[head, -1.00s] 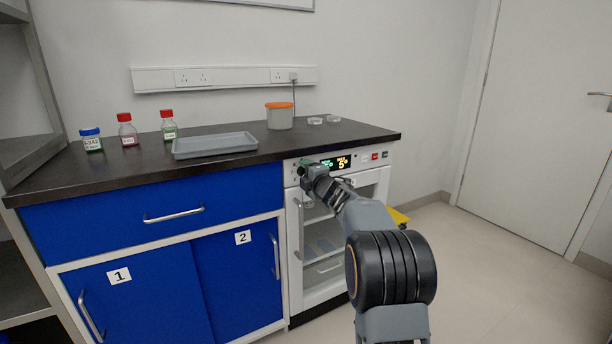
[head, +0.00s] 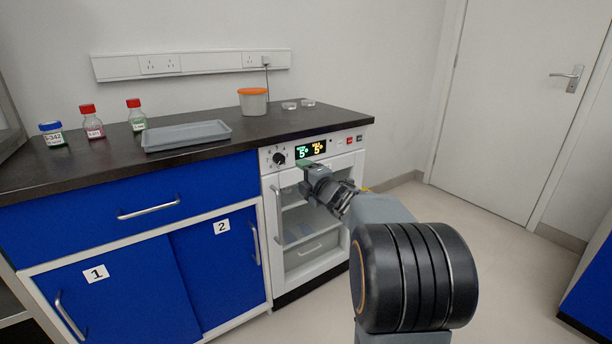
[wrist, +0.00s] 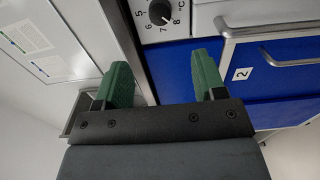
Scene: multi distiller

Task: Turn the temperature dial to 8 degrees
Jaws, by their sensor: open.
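The temperature dial (head: 279,158) is a round black knob on the white front panel of the under-counter unit, left of its display (head: 311,150). The display shows a green 5 and a yellow 5. In the wrist view the dial (wrist: 160,12) is at the top edge, partly cut off, with the numbers 5 to 8 and °C printed around it; its exact pointer setting is hard to read. My gripper (head: 306,174) is to the right of and below the dial, in front of the panel. Its green fingers (wrist: 162,75) are apart, empty and not touching the dial.
The unit's glass door has a vertical handle (head: 277,215) below the dial. Blue cabinets (head: 120,205) stand to its left. On the dark counter (head: 75,172) are a grey tray (head: 188,135), capped bottles and an orange-lidded tub (head: 253,102). Open floor lies to the right.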

